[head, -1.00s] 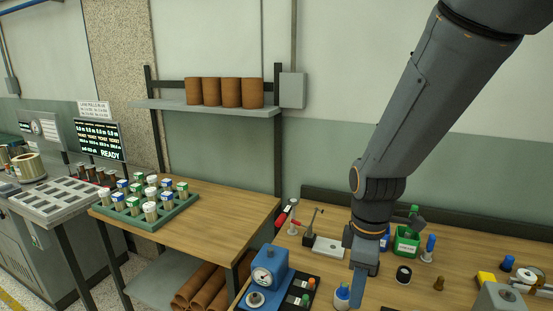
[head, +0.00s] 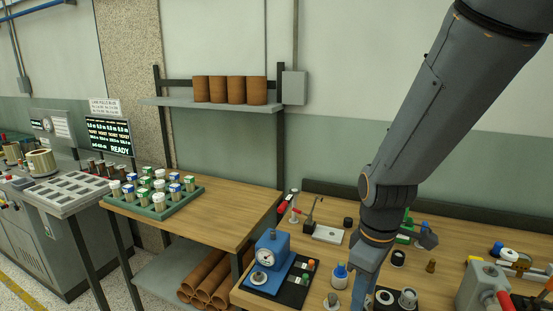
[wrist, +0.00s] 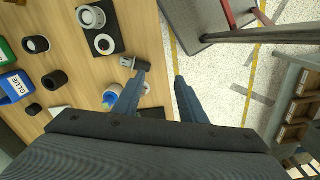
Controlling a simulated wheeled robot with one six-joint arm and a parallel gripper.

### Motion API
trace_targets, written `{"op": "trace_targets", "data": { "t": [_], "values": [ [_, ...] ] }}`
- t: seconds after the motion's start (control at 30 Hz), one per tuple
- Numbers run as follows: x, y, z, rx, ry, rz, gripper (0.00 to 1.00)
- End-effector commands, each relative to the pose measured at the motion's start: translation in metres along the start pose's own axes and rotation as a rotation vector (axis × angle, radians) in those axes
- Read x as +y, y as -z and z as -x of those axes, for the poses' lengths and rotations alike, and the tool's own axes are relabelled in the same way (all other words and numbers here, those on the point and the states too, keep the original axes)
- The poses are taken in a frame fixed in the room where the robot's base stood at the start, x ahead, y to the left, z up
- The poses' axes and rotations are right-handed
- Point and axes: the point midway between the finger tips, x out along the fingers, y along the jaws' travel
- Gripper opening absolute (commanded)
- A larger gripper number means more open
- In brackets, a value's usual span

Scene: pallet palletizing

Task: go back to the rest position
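My gripper (head: 363,290) hangs over the front part of the right wooden workbench (head: 405,285) in the head view, its fingers pointing down and the tips partly cut off or hard to make out. In the wrist view my gripper (wrist: 160,80) shows two blue-grey fingers spread apart with nothing between them. The left finger is over the bench edge and the right one over the floor. A small grey part (wrist: 130,63) and a white bottle with a blue cap (wrist: 112,92) appear close to the left finger; I cannot tell if it touches them.
A blue gauge device (head: 270,258) stands left of my gripper on the bench. A green bin (head: 405,228) is partly hidden behind my arm. A green tray (head: 160,208) of capped jars sits on the left table. The wall shelf (head: 210,102) holds several brown cylinders. Floor (wrist: 225,65) lies beyond the bench edge.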

Motion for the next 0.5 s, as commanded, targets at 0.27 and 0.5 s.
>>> {"op": "trace_targets", "data": {
  "t": [0.27, 0.5],
  "values": [
    [-0.001, -0.006, -0.018, 0.034, -0.026, -0.371, 0.38],
    [-0.003, -0.014, -0.033, 0.076, -0.039, -0.758, 0.38]
  ]
}}
